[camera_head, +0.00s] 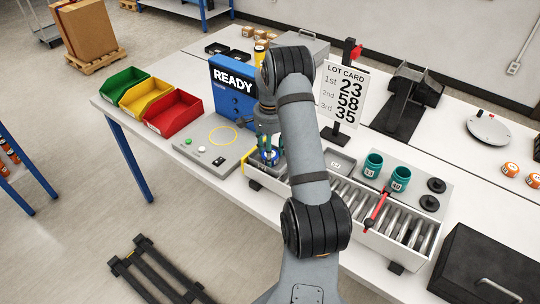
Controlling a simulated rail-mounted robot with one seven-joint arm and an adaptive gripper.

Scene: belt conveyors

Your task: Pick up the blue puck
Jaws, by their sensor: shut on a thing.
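The blue puck (266,158) is low at the left end of the roller conveyor (390,215), partly hidden by my gripper. My gripper (268,150) points down over it, with its fingers shut around the puck. The small size and my arm in front hide how far the puck is from the surface below.
Two teal cups (372,166) stand by the rollers near a red gate arm (377,208). A blue READY box (232,88) and a lot card stand (342,95) are behind. Green, yellow and red bins (174,112) are left. A black case (485,270) is at right.

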